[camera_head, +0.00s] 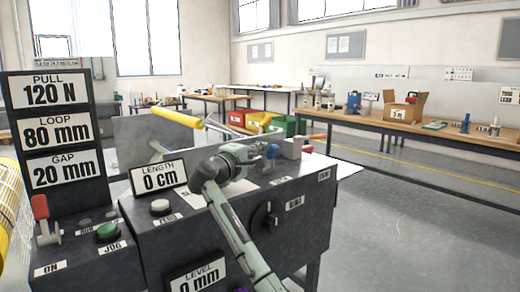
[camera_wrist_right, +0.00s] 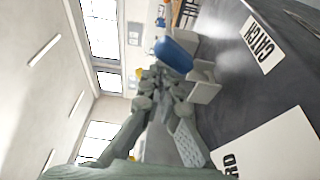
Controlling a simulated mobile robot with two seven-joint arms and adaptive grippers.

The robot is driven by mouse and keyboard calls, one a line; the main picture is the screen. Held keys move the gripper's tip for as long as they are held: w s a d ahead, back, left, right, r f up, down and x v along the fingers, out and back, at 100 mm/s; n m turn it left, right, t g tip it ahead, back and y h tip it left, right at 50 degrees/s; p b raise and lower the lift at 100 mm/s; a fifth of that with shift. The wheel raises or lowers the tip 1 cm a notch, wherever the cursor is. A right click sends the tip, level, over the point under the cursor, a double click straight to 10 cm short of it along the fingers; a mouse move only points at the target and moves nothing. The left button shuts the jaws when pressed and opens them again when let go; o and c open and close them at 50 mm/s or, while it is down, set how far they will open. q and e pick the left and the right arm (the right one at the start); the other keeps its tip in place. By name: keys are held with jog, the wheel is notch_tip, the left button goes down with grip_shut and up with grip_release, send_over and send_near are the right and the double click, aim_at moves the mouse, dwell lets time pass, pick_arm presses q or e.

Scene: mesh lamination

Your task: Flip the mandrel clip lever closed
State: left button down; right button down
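The lever's blue knob (camera_head: 272,151) stands at the right end of the dark machine console, beside a grey block. In the right wrist view the blue knob (camera_wrist_right: 173,55) is large and lies just beyond my fingertips. My right gripper (camera_head: 256,158) reaches in over the console top, close to the left of the knob. In the wrist view its fingers (camera_wrist_right: 163,78) are drawn close together, with nothing seen held between them. I cannot tell whether they touch the knob. The lever's lower part is mostly hidden. My left gripper is not in view.
The console (camera_head: 170,240) carries a LENGTH sign (camera_head: 158,178), a white button (camera_head: 160,206), a black dial (camera_head: 266,217) and a green button (camera_head: 107,231). A red-handled lever (camera_head: 41,208) stands left. A yellow roller (camera_head: 178,117) lies behind. A CATCH label (camera_wrist_right: 258,44) is near the knob.

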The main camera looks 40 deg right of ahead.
jog(key=shift+s+d+f, duration=0.2)
jog(key=shift+s+f, duration=0.05)
jog(key=shift+s+a+f, duration=0.15)
jog(key=shift+a, duration=0.35)
jog(key=v, duration=1.1)
jog(key=shift+a+r, duration=0.2)
jog(key=shift+r, duration=0.2)
